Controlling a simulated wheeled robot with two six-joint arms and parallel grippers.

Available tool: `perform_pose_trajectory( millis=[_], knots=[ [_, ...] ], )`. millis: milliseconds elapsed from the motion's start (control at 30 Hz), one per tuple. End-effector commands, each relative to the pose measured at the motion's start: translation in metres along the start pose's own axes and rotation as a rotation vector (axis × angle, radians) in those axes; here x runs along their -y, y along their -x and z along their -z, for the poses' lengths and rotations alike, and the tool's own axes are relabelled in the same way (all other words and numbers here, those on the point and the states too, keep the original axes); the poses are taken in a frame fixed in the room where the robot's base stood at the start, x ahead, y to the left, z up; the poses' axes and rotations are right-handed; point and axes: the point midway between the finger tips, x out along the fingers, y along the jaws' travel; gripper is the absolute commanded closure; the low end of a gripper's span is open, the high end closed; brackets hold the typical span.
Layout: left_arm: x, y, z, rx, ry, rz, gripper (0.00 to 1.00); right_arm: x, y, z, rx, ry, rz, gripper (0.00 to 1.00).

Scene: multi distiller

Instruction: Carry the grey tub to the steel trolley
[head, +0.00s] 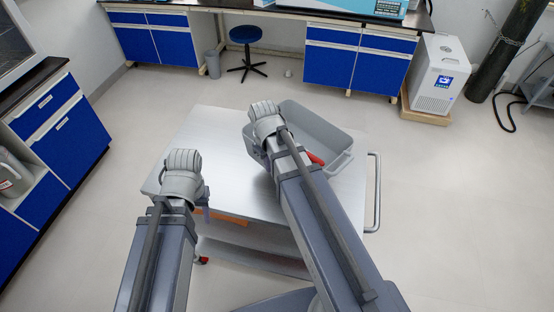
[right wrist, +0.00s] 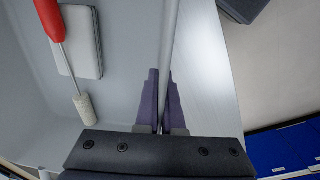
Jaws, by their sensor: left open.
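The grey tub (head: 325,128) is over the right part of the steel trolley's top (head: 215,140). I cannot tell whether it rests on the top or is just above it. In the right wrist view, its rim (right wrist: 170,45) runs between the fingers of my right gripper (right wrist: 162,100), which is shut on that wall. Inside the tub lie a red-handled tool with a pale roller end (right wrist: 84,106) and a whitish flat pad (right wrist: 84,42). In the head view my right arm hides the tub's near left part. My left gripper (head: 206,196) is open and empty over the trolley's near left edge.
The trolley has a push handle (head: 376,190) on its right and a lower shelf. Blue cabinets (head: 342,62) and a stool (head: 245,36) stand at the back, a white chiller (head: 440,75) at the back right. The floor around is clear.

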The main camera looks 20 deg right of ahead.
Motion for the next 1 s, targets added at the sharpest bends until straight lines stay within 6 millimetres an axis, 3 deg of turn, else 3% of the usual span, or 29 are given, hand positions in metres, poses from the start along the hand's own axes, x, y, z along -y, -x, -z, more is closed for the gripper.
perform_pose_trajectory(
  millis=[167, 500, 800, 1000],
  knots=[
    [0.000, 0.003, 0.000, 0.000, 0.000, 0.000, 0.50, 0.003, 0.003, 0.016, -0.008, 0.096, 0.000, 1.00],
    [0.001, 0.009, -0.001, 0.000, 0.000, 0.000, 0.50, 0.022, 0.010, 0.068, -0.035, 0.474, 0.000, 1.00],
    [0.001, 0.007, 0.000, 0.000, 0.000, 0.000, 0.50, 0.026, 0.009, 0.075, -0.041, 0.551, -0.002, 1.00],
    [-0.001, -0.012, 0.001, 0.000, 0.000, 0.000, 0.50, 0.028, -0.010, 0.075, -0.040, 0.549, -0.002, 1.00]
  ],
)
